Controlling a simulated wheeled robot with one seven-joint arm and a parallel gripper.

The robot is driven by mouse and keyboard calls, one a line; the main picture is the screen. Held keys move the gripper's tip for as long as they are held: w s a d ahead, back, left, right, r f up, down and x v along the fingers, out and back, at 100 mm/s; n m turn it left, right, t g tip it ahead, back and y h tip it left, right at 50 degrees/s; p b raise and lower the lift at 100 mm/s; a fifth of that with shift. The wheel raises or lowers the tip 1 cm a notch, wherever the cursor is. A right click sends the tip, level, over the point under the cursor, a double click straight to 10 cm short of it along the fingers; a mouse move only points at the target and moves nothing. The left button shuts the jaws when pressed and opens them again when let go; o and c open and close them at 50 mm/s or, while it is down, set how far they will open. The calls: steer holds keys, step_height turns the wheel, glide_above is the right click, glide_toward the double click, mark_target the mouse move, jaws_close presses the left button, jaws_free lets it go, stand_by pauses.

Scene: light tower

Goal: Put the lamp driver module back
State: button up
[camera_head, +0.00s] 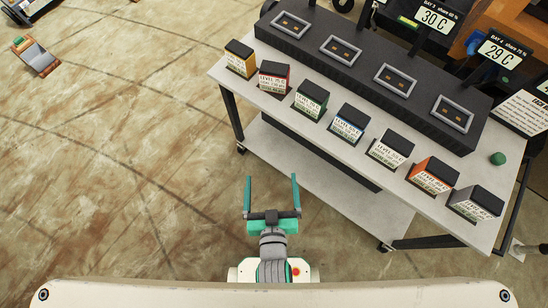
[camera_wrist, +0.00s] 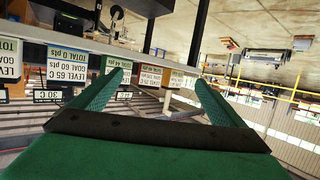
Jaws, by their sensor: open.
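Several black-topped box modules with coloured bands and "LEVEL" labels stand in a row along the cart's near edge in the head view: yellow (camera_head: 240,59), red (camera_head: 273,77), green (camera_head: 310,99), blue (camera_head: 349,122), white (camera_head: 390,149), orange (camera_head: 432,175) and grey (camera_head: 475,204). Which one is the lamp driver module I cannot tell. Behind them is a long black rack (camera_head: 370,84) with grey-framed bays, such as the leftmost bay (camera_head: 291,24).
The pale cart top (camera_head: 232,77) has a lower shelf (camera_head: 335,190) and dark legs. A green knob (camera_head: 497,158) sits at its right end. Signs reading 30 C (camera_head: 434,18) and 29 C (camera_head: 499,53) stand behind. The floor at left is mostly clear.

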steer(key=s+r+m+t, duration=0.1)
steer(key=s+r, duration=0.4)
steer(key=s, duration=0.6)
steer(key=shift+d+h, duration=0.3)
steer(key=shift+d, duration=0.1)
stand_by(0.5)
